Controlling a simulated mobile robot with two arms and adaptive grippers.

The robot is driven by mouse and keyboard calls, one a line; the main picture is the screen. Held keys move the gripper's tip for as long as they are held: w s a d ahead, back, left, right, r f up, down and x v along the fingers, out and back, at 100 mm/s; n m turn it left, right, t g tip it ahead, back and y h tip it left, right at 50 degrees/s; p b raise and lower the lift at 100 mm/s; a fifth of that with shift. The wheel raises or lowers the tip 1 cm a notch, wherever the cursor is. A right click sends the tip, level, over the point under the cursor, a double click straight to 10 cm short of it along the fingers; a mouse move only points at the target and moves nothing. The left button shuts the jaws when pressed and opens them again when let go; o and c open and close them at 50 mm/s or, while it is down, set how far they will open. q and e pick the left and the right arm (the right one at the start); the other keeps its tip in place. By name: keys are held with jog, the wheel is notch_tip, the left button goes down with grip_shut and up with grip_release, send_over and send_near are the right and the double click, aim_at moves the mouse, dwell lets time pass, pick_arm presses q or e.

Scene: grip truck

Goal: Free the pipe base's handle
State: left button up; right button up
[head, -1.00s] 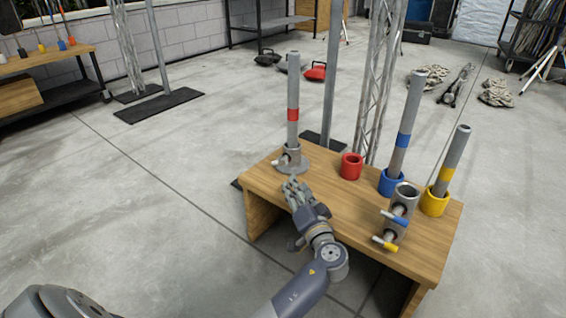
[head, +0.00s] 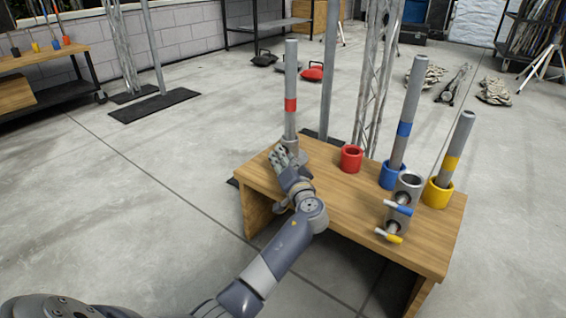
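A grey pipe with a red band (head: 291,105) stands upright in a grey pipe base (head: 292,145) at the back left of the wooden table. My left gripper (head: 283,157) is right at the front of this base and covers most of it. The base's handle is hidden behind my gripper. The fingers are small and overlap the base, so I cannot tell whether they are closed on the handle. My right gripper is not in view.
On the wooden table (head: 345,210) stand an empty red cup (head: 351,159), pipes in a blue cup (head: 393,174) and a yellow cup (head: 437,193), and a grey holder (head: 408,187) with blue and yellow handles. A metal pole and truss rise behind the table.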

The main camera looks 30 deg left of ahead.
pick_arm(q)
grip_shut()
jog(key=shift+r+p, duration=0.2)
jog(key=shift+p, duration=0.4)
